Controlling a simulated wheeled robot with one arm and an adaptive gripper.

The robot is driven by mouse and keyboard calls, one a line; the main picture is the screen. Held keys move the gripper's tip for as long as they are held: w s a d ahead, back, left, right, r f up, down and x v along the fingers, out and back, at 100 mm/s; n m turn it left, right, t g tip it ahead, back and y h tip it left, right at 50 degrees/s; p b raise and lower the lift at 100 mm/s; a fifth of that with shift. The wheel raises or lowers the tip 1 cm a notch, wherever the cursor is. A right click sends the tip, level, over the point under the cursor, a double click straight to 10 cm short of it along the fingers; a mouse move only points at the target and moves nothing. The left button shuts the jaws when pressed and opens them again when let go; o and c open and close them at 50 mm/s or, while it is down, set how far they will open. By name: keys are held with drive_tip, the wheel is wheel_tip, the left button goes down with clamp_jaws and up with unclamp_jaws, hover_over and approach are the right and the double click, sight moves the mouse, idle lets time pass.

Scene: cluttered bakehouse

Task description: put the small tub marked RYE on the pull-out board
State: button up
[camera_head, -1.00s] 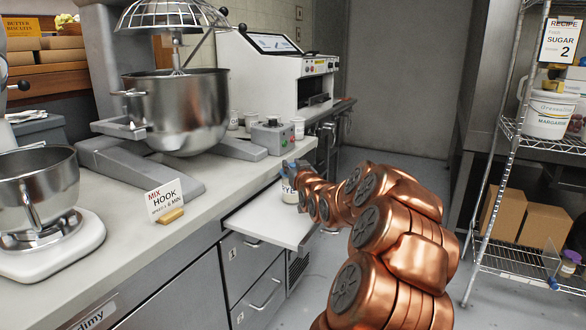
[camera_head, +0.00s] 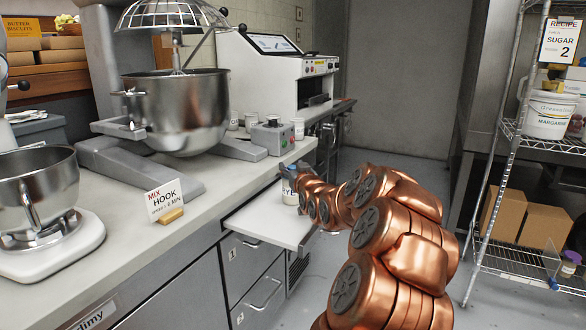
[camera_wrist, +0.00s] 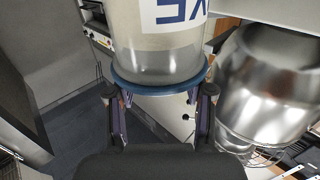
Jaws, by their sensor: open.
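The small tub marked RYE (camera_head: 289,195) is upright at the far part of the white pull-out board (camera_head: 262,222) and looks to rest on it. Its pale body with dark letters also shows in the wrist view (camera_wrist: 160,52), with part of the marking cut off, above a blue rim. My gripper (camera_head: 290,170) is at the top of the tub. In the wrist view my gripper (camera_wrist: 160,94) is open, with one finger on each side of the blue rim and small gaps visible. The tub's far side is hidden.
A counter above the board carries a large mixer (camera_head: 178,110), a control box (camera_head: 272,137), cups and a MIX HOOK card (camera_head: 166,200). A wire rack (camera_head: 520,265) stands at right. The near part of the board is clear.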

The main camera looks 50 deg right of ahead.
drive_tip(key=shift+s+r, duration=0.1)
drive_tip(key=shift+r, duration=0.05)
drive_tip(key=v, duration=1.2)
idle(0.6)
